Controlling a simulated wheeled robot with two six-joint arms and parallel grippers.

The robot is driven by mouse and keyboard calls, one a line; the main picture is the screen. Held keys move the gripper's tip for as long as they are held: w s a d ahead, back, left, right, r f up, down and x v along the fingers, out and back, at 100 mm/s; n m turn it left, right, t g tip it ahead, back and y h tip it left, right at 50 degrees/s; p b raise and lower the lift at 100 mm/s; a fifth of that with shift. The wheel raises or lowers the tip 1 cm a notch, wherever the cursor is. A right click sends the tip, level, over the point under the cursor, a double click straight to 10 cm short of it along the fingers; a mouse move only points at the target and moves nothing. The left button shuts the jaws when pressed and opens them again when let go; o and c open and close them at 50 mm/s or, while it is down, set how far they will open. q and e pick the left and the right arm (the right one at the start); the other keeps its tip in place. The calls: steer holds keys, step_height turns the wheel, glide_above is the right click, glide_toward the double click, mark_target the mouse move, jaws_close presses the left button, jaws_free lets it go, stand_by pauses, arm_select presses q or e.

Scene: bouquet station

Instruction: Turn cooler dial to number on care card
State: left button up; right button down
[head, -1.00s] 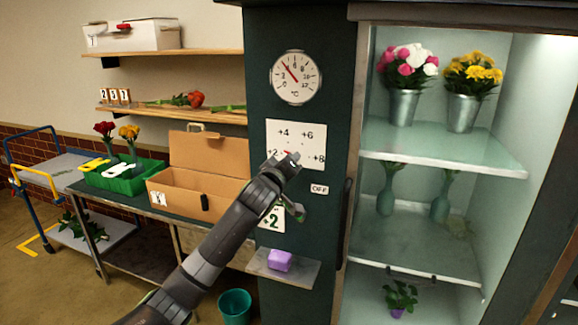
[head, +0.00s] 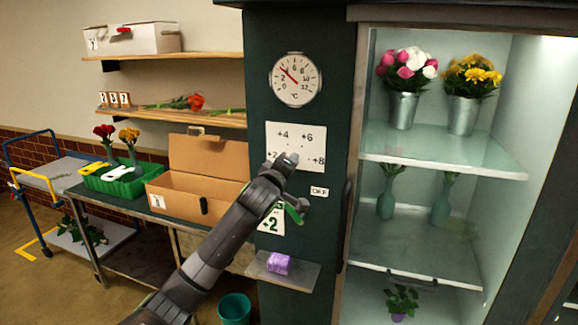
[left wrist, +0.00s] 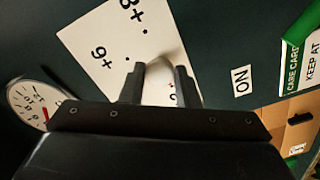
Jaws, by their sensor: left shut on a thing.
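The white dial plate (head: 280,133) on the dark cooler column bears +4, +6 and +8; the number at its left is partly covered. My left gripper (head: 284,165) is at the plate's lower middle. In the left wrist view, its fingers (left wrist: 160,88) are shut on the pale dial knob (left wrist: 160,80), with the plate (left wrist: 105,45) behind. The knob's pointer is hidden, so its setting cannot be told. The care card (head: 270,222), green-edged and reading +2, hangs below, partly behind my arm; its edge shows in the left wrist view (left wrist: 300,65). My right gripper is not in view.
A round thermometer gauge (head: 296,80) sits above the plate. A small label (head: 319,191) is at the right. A shelf (head: 300,275) with a purple item (head: 279,264) juts out below. The cooler's shelves (head: 440,165) at the right hold flowers.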

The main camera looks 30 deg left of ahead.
arm_select(q)
steer(key=o, duration=1)
steer(key=shift+c, duration=0.2)
steer(key=b+v, duration=0.4)
steer(key=v, duration=1.3)
steer(key=shift+s, duration=0.2)
steer(key=shift+a, duration=0.1)
